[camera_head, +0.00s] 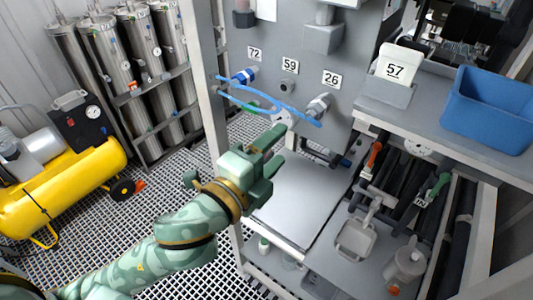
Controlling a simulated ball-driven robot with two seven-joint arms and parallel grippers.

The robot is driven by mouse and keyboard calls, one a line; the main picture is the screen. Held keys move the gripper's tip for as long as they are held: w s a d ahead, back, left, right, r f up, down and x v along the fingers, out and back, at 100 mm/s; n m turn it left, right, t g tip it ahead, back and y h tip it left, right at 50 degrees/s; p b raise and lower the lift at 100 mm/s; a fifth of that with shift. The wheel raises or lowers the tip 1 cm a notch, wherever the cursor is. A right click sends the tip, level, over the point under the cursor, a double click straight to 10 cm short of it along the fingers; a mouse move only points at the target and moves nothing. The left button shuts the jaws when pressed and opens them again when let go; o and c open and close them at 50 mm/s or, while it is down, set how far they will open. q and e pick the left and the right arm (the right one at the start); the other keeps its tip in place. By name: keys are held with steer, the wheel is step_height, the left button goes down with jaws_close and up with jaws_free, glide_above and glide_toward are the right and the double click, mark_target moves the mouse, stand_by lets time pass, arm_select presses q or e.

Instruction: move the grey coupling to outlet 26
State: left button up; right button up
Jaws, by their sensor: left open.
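A grey cylindrical fitting (319,106) sticks out of the grey panel (345,60) below the label 26 (331,78). I cannot tell whether it is the grey coupling or the bare outlet. A blue hose (270,99) runs across the panel front and ends near this fitting. A blue fitting (245,76) sits below the label 72 (254,53). The label 59 (290,65) is between them. My left gripper (281,147) is open and empty, in front of the panel and below the hoses. My right gripper is out of view.
On the right are a shelf with a card 57 (395,68) and a blue bin (489,108). Tools and a jug (404,263) are lower right. A yellow compressor (60,185) and steel cylinders (105,55) stand left.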

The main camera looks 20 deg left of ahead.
arm_select(q)
steer(key=shift+p+v, duration=0.85)
steer(key=shift+v, duration=0.2)
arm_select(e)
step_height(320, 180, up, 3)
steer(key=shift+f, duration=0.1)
arm_select(q)
steer(key=shift+r, duration=0.1)
